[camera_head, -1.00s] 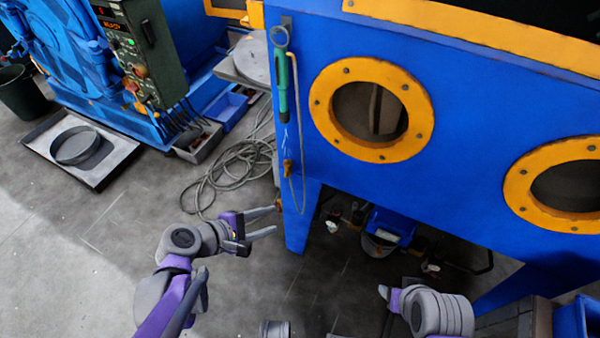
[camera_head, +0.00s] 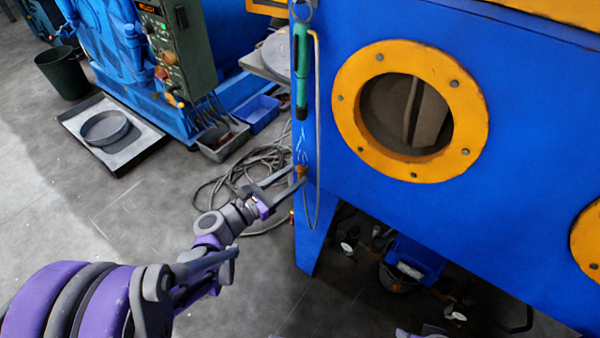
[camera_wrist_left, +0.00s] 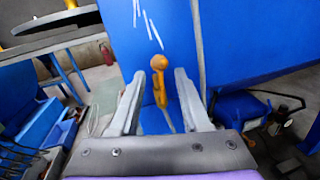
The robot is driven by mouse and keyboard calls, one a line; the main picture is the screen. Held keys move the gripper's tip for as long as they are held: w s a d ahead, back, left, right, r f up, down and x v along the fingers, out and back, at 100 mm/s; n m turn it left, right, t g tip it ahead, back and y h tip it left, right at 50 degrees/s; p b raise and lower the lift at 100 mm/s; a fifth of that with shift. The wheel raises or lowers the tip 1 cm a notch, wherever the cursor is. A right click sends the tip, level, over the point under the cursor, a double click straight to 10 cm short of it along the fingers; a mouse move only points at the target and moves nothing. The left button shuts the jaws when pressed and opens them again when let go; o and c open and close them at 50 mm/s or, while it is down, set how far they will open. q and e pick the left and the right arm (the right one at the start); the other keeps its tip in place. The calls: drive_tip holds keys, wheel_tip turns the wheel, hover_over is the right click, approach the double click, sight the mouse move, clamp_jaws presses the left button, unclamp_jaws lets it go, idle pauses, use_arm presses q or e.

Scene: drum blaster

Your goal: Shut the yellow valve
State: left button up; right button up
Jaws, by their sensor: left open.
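The yellow valve (camera_head: 301,171) is a small orange-yellow handle on the left edge of the blue cabinet's front, below the green-handled tool. In the left wrist view the valve (camera_wrist_left: 159,63) has a round head on top and a lever hanging down. My left gripper (camera_head: 295,178) is open, its fingertips close to the valve. In the left wrist view the fingers of my left gripper (camera_wrist_left: 160,76) stand on either side of the lever; I see no finger clearly touching it. Only a small piece of my right arm's end (camera_head: 420,334) shows at the bottom edge.
The blue cabinet (camera_head: 330,100) with orange-ringed portholes fills the right. A thin hose (camera_head: 316,110) hangs beside the valve. Coiled cable (camera_head: 235,180) lies on the floor behind my left gripper. The floor at left is mostly clear, with a grey tray (camera_head: 140,155).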

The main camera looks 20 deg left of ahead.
use_arm(q)
drive_tip(key=shift+x, duration=1.35)
clamp_jaws()
drive_tip(key=shift+w+r, duration=0.1)
idle(0.3)
